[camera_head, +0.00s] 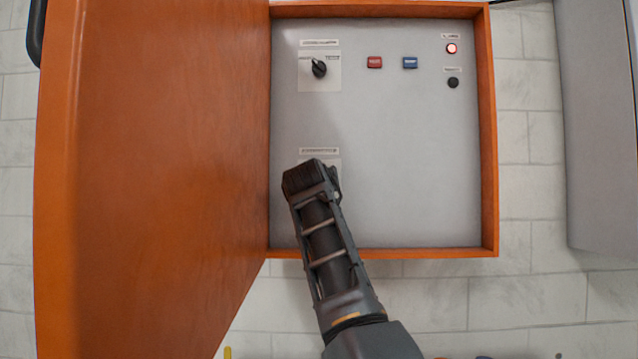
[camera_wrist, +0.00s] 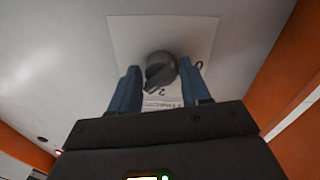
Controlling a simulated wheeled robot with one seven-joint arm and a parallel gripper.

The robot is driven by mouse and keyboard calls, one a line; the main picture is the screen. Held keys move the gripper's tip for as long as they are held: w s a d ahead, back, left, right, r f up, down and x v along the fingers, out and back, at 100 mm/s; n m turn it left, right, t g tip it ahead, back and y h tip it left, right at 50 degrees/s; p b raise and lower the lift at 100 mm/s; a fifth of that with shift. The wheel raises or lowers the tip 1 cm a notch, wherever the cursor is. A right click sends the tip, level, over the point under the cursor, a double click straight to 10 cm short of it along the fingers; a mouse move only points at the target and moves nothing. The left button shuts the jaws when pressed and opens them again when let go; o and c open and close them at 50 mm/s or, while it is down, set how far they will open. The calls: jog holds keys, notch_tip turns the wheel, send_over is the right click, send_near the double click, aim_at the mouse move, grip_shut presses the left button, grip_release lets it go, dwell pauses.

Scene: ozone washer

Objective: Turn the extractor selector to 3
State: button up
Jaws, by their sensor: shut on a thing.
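The selector being gripped is a dark round knob (camera_wrist: 160,68) on a pale square plate (camera_wrist: 130,35), seen in the wrist view.
The grey panel sits in an orange cabinet (camera_head: 489,130), its door (camera_head: 150,150) open at left. Above are another black selector (camera_head: 319,68), a red button (camera_head: 374,62), a blue button (camera_head: 410,62), a lit red lamp (camera_head: 451,48) and a dark round button (camera_head: 453,83). The panel's lower right is clear.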

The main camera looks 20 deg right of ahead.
jog(key=shift+w+f, duration=0.1)
jog(key=shift+f, duration=0.35)
jog(key=o, duration=0.9)
jog(key=v, duration=0.7)
jog(key=shift+s+a+r+b, duration=0.15)
jog(key=shift+s+r+b, duration=0.05)
jog(key=shift+s+b, duration=0.2)
